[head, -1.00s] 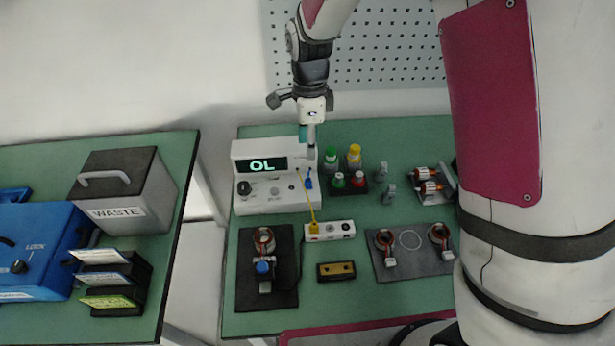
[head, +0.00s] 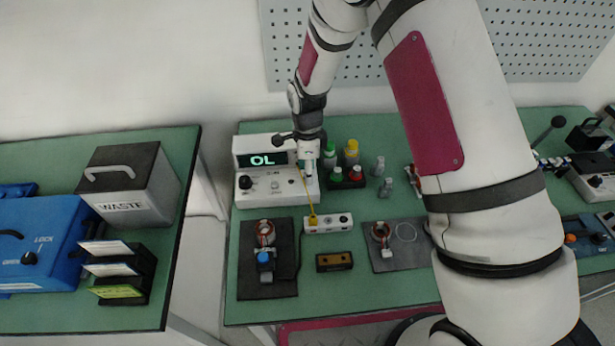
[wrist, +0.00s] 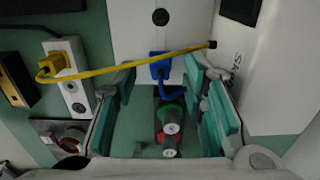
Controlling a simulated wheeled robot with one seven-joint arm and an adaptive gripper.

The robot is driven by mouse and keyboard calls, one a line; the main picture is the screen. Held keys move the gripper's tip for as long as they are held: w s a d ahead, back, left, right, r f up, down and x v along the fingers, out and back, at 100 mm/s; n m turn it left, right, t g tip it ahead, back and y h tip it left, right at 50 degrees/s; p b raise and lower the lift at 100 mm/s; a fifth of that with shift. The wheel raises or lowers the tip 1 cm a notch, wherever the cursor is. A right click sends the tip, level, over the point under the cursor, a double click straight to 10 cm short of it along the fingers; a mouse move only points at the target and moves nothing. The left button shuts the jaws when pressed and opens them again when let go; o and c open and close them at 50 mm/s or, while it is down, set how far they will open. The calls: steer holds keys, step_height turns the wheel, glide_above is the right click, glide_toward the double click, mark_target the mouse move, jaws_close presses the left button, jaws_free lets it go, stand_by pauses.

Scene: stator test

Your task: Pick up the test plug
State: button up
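A yellow plug (head: 312,219) sits on a white socket block (head: 341,222), with a yellow cable running up to the tester (head: 250,190). In the wrist view, the yellow plug (wrist: 54,63) is at the left, outside my fingers. A blue plug (wrist: 160,66) with a short blue lead is at the tester's front, seen between my fingers. I cannot tell from looks alone which is the test plug. My gripper (wrist: 160,82) is open and empty, its teal pads wide apart. In the head view, my gripper (head: 307,172) hangs before the tester and hides part of it.
Green and yellow-capped bottles (head: 351,150) stand right of the tester. A dark mat with a stator (head: 265,232), a brown-topped block (head: 334,262) and a grey mat (head: 385,262) lie in front. A waste bin (head: 125,190) stands on the left table.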

steer(key=shift+f, duration=0.8)
jaws_close()
steer(key=shift+w+r, duration=0.1)
steer(key=shift+r, duration=0.3)
step_height(320, 180, up, 3)
steer(key=shift+b, duration=0.4)
steer(key=s+d+r, duration=0.1)
steer(key=s+d, duration=0.2)
steer(key=s, duration=1.3)
steer(key=shift+r, duration=0.15)
